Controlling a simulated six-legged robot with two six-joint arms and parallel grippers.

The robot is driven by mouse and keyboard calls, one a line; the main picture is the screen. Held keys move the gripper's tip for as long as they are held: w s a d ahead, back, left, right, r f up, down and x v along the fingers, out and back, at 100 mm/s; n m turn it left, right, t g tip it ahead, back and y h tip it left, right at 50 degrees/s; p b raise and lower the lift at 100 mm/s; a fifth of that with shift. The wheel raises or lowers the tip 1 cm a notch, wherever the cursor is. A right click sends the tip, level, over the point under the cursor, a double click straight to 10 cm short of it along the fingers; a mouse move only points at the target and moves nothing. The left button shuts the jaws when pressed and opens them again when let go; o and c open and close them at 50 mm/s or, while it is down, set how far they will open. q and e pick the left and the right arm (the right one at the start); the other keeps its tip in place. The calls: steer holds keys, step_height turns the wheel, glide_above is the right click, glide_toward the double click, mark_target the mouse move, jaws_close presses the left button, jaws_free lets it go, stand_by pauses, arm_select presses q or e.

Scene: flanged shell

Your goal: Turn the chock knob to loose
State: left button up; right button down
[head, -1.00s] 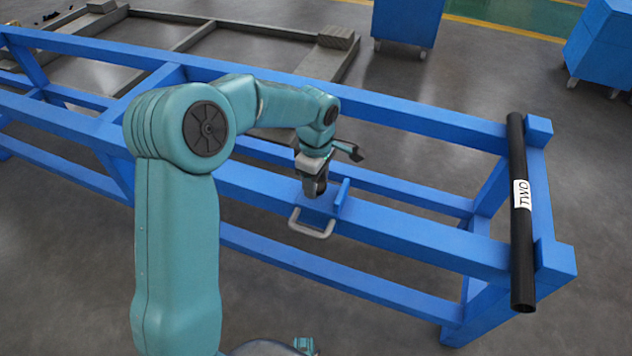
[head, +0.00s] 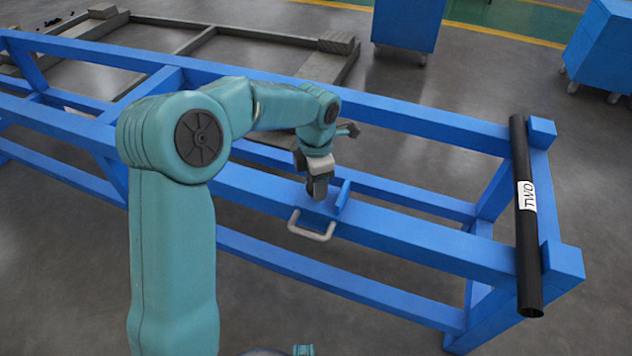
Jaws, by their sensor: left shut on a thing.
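My left gripper (head: 317,190) points down at the blue chock (head: 342,196) on the near beam of the blue frame. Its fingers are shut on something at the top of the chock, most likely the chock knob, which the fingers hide. Which way the knob is turned cannot be seen. A pale grey U-shaped handle (head: 312,232) sticks out from the chock's near side, just below the gripper and apart from it. My right gripper is not in view.
The long blue frame (head: 420,236) spans the view. A black tube labelled TWO (head: 526,230) lies across its right end. Grey wooden framing (head: 200,38) lies on the floor behind. Two blue wheeled cabinets (head: 408,25) stand at the back right.

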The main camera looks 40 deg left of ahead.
arm_select(q)
steer(key=shift+n, duration=0.5)
steer(key=o, duration=1)
steer(key=shift+o, duration=0.2)
step_height(320, 180, up, 16)
steer(key=p, duration=0.4)
steer(key=shift+r, duration=0.25)
